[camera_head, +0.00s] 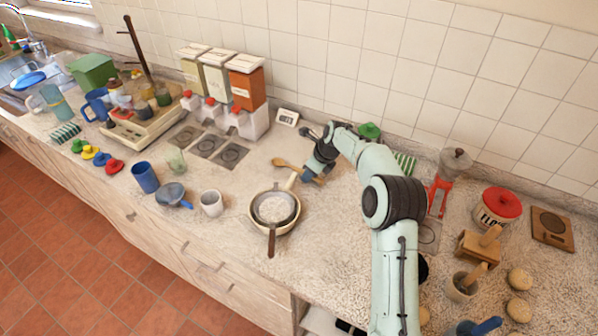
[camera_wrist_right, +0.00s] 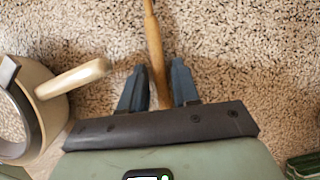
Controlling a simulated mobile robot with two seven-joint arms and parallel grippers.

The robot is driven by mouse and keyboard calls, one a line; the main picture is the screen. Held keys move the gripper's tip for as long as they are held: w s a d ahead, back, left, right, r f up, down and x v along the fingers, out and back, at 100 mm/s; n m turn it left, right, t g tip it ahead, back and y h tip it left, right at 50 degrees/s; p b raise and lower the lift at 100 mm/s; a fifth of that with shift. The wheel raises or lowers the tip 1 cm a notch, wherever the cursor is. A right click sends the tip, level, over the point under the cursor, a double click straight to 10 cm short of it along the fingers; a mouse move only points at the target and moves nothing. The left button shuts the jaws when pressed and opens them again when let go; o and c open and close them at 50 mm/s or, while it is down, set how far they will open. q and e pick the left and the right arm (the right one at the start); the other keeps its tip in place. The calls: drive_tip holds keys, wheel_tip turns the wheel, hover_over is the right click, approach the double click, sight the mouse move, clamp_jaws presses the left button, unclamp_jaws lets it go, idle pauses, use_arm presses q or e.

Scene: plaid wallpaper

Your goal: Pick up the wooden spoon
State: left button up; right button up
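The wooden spoon (camera_head: 282,163) lies on the speckled counter, its bowl end to the left and its handle running toward my right gripper (camera_head: 313,173). In the right wrist view the spoon's handle (camera_wrist_right: 154,45) passes between the two dark fingers of the right gripper (camera_wrist_right: 158,72). Gaps show on both sides of the handle, so the gripper is open around it. The near end of the handle is hidden behind the gripper body. My left gripper is not in view.
A pan (camera_head: 254,215) with a light handle stands just in front of the spoon; its pale handle (camera_wrist_right: 75,78) is close beside the gripper. Dispensers (camera_head: 246,85) stand behind to the left. A red grinder (camera_head: 438,196) stands to the right. Counter around the spoon is mostly clear.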

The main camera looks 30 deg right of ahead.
clamp_jaws()
